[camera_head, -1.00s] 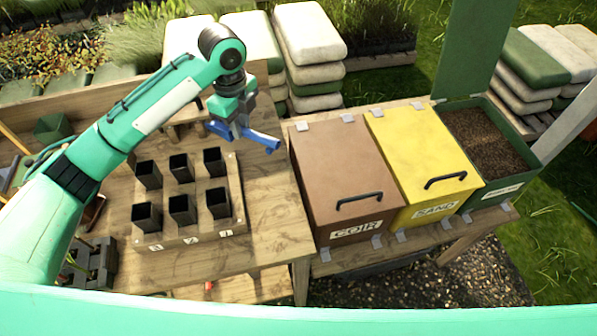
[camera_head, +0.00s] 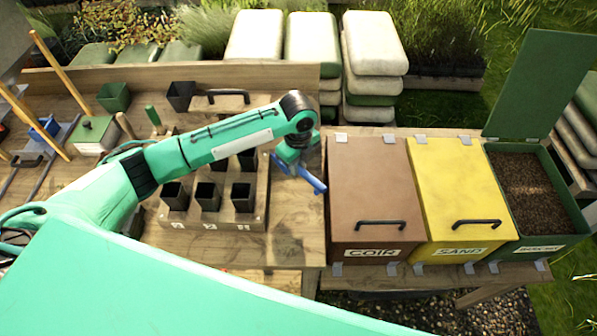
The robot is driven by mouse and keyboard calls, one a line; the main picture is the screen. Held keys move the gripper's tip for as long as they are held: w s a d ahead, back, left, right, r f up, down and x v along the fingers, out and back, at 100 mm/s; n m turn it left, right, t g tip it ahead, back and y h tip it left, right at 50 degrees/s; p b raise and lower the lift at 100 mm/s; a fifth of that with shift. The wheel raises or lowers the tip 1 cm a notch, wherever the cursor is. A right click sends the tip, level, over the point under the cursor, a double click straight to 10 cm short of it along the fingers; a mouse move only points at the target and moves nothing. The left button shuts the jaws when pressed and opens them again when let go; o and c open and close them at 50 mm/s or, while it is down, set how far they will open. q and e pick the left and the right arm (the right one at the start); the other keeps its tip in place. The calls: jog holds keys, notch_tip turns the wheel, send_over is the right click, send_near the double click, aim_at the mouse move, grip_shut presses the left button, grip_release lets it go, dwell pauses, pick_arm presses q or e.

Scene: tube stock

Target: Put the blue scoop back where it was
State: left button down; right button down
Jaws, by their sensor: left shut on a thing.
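My left gripper (camera_head: 293,163) is shut on the blue scoop (camera_head: 312,181). It holds the scoop tilted above the wooden bench (camera_head: 289,218), near the bench's right edge and just left of the brown COIR bin (camera_head: 370,190). The scoop's grip end is partly hidden by the jaws. My right gripper is not in view.
A tray with several black pots (camera_head: 207,196) stands left of the scoop, partly behind my left arm. The yellow SAND bin (camera_head: 455,190) is closed; the green bin (camera_head: 522,240) is open, showing dark soil. Another blue item (camera_head: 45,127) lies at far left.

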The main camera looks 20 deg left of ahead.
pick_arm(q)
jog(key=shift+f, duration=0.7)
notch_tip(320, 180, down, 4)
jog(key=shift+f+p, duration=0.1)
jog(key=shift+p, duration=0.5)
jog(key=shift+f, duration=0.1)
jog(key=c, duration=1.3)
grip_release()
jog(key=shift+c, duration=0.2)
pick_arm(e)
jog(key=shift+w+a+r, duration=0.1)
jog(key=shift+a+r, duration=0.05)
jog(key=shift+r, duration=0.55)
